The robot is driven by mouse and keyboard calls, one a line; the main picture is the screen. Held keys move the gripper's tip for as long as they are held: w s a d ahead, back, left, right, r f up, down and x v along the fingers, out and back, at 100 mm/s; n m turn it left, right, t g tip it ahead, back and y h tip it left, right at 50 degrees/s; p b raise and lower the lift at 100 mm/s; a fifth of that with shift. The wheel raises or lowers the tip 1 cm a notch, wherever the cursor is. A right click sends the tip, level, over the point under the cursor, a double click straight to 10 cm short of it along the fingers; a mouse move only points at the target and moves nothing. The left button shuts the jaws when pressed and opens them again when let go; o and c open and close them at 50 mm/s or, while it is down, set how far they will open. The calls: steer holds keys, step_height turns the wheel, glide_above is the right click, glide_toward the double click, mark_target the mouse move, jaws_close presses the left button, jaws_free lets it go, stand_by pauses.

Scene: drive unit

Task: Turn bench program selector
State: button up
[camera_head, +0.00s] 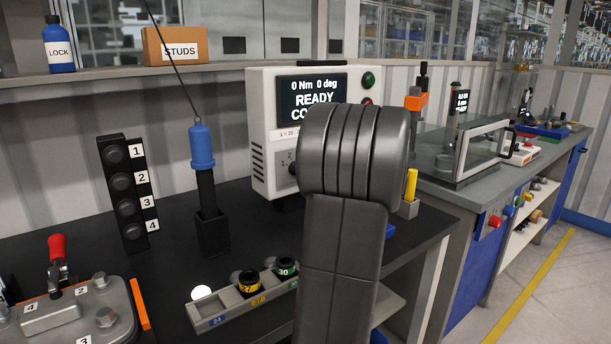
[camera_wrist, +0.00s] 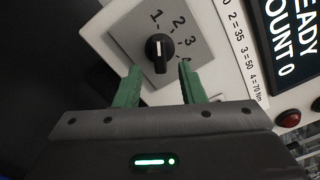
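The program selector is a black rotary knob (camera_wrist: 159,48) on a grey plate marked 1 to 4 in the wrist view. Its white pointer line lies along the knob, but I cannot tell for sure which number it marks. My gripper (camera_wrist: 158,84) is open, with its two green fingers apart just short of the knob, one to each side of it. In the head view the white controller box (camera_head: 257,140) shows "READY" on its screen (camera_head: 311,98). My arm covers part of the box, and my gripper is hidden there.
A blue-handled tool (camera_head: 203,150) stands in a black holder left of the controller. A socket tray (camera_head: 225,311) lies in front on the dark bench. A numbered black rack (camera_head: 124,190) and a clamp fixture (camera_head: 72,310) are farther left. A red button (camera_wrist: 288,118) sits beside the screen.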

steer(key=v, duration=0.9)
steer(key=shift+s+d, duration=0.2)
steer(key=shift+s, duration=0.1)
steer(key=x, duration=1.3)
steer(key=shift+w+a+p, duration=0.2)
steer(key=shift+w+p, duration=0.15)
steer(key=shift+b, duration=0.3)
